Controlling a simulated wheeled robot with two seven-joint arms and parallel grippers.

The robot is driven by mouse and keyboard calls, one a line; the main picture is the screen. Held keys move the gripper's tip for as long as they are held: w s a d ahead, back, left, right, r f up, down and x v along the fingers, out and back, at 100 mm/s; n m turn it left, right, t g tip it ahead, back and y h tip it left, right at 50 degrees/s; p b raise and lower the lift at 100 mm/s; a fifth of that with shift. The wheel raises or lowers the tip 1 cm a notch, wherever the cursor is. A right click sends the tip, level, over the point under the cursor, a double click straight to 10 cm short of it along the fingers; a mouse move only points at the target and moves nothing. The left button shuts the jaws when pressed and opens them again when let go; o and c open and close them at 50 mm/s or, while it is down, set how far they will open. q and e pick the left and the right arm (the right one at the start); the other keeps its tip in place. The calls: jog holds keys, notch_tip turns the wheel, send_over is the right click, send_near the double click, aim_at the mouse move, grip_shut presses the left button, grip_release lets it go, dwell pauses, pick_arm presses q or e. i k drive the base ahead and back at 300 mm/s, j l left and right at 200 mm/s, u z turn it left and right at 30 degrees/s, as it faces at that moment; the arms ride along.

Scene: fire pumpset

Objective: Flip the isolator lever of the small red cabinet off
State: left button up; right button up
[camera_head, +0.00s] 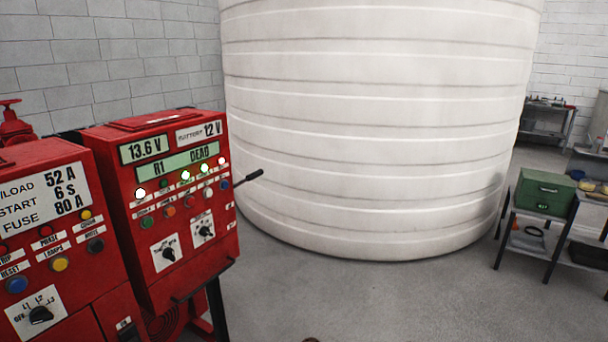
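The small red cabinet (148,232) stands at the left, with displays reading 13.6 V, battery 12 V and R1 DEAD. Its front carries lit lamps, coloured buttons and two rotary switches. The isolator lever (249,178) is a black handle on the cabinet's right side. It sticks out to the right and slants slightly upward. Its mount on the side wall is mostly hidden by the cabinet's front edge. Neither of my grippers is in view, and nothing touches the lever.
A larger red cabinet (85,295) stands close on the left, partly cut off. A big white ribbed tank (370,130) fills the middle behind the lever. A green box (545,193) sits on a dark table at the right. The grey floor (380,300) between is clear.

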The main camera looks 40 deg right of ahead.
aim_at(257, 173)
jog(key=z, duration=1.15)
jog(key=i+l, duration=0.15)
jog(key=l, duration=0.25)
jog(key=i+l+u, duration=0.15)
jog(key=l, duration=0.25)
jog(key=i+l, duration=0.15)
jog(key=l, duration=0.25)
jog(key=i+l+u, duration=0.15)
jog(key=l, duration=0.25)
jog(key=i+l, duration=0.15)
jog(key=l, duration=0.25)
jog(key=i+l+u, duration=0.1)
jog(key=l, duration=0.35)
jog(key=i+l+u, duration=0.1)
jog(key=l, duration=0.3)
